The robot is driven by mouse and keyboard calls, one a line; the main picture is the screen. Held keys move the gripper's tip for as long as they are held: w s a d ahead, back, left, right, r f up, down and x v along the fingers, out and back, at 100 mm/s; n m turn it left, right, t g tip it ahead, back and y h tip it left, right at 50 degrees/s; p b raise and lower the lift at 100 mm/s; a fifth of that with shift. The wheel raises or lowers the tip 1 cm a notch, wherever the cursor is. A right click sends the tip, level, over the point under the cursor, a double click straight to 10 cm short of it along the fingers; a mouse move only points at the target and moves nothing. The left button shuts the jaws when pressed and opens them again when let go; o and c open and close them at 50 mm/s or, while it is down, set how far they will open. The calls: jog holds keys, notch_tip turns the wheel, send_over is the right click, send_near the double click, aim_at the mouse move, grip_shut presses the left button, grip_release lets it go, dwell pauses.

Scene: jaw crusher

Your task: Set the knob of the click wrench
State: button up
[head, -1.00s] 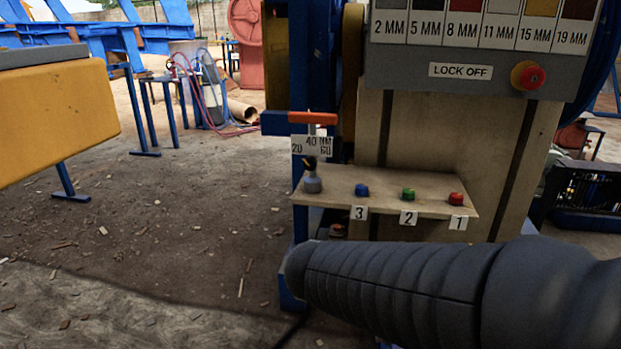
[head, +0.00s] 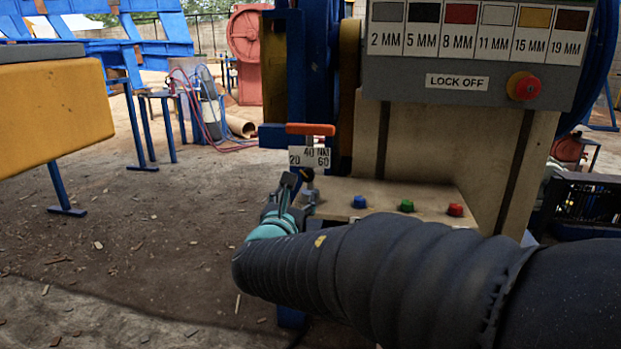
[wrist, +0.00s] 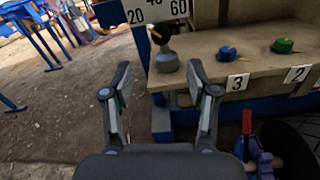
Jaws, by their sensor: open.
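The click wrench's scale plate (head: 309,157), marked 20, 40 and 60 NM, stands below an orange bar (head: 310,129) at the left end of the shelf. A black knob (wrist: 159,33) with a yellow-orange pointer sits just below the plate, tilted over a grey rounded base (wrist: 167,60). In the head view the knob (head: 307,175) is small and partly covered. My gripper (wrist: 162,82) is open and empty. Its fingers are apart, below and in front of the knob in the wrist view. In the head view my gripper (head: 288,190) is beside the shelf's left end, overlapping the base.
The shelf (head: 390,192) carries blue (head: 359,202), green (head: 405,205) and red (head: 455,210) knobs to the right. A panel with a lock-off button (head: 523,86) hangs above. A red-handled item (wrist: 248,135) is at lower right in the wrist view. Open ground lies left.

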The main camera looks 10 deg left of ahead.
aim_at(308, 176)
jog(key=w, duration=1.1)
jog(key=shift+w, duration=0.4)
grip_shut()
